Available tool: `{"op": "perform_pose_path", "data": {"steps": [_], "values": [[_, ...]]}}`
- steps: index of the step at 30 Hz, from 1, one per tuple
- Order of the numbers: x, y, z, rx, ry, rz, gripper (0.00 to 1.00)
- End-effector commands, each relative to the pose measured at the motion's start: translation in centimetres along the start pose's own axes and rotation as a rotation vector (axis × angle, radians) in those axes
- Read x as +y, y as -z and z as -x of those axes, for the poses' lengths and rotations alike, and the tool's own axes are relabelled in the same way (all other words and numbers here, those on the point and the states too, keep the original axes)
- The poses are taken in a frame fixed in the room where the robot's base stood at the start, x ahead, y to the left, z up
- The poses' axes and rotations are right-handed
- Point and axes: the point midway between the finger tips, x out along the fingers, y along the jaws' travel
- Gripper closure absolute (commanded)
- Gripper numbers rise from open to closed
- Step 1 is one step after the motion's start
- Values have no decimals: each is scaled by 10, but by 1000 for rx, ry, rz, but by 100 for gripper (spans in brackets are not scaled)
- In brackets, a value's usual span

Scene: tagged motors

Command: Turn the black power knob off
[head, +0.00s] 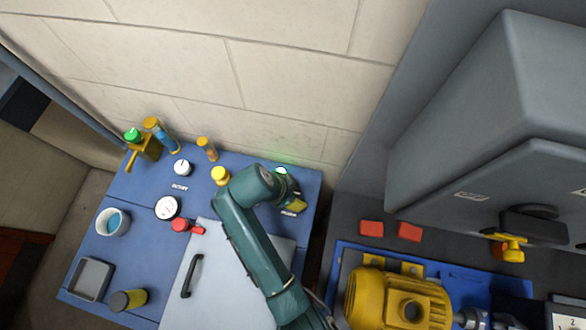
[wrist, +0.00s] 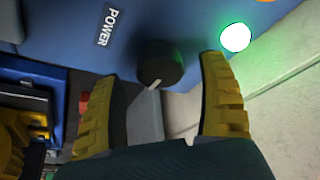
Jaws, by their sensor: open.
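The black power knob (wrist: 161,64) shows in the wrist view on the blue panel (wrist: 185,20), beside the POWER label (wrist: 107,27). A pale pointer mark shows on its lower edge. My gripper (wrist: 159,69) is open, with one yellow finger on each side of the knob. A gap shows between the knob and each finger; I cannot tell how close the tips are in depth. A lit green lamp (wrist: 235,37) is right of the knob. In the head view my gripper (head: 298,203) is at the panel's right end and the knob is hidden. The lamp (head: 281,170) glows behind it.
A grey cover with a black handle (head: 192,276) lies below. A yellow motor (head: 365,298) stands at right.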

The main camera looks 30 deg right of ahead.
Motion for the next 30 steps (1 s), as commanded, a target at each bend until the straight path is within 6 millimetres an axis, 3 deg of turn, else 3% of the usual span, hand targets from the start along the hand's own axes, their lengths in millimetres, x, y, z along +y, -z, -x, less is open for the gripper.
{"op": "perform_pose_path", "data": {"steps": [4, 12, 22, 30], "values": [[0, 0, -13, -1, 1, 0, 24], [0, 0, -14, -1, 1, 0, 26], [0, 0, -14, -1, 1, 0, 89], [0, -1, -15, -1, 1, 3, 90]]}}
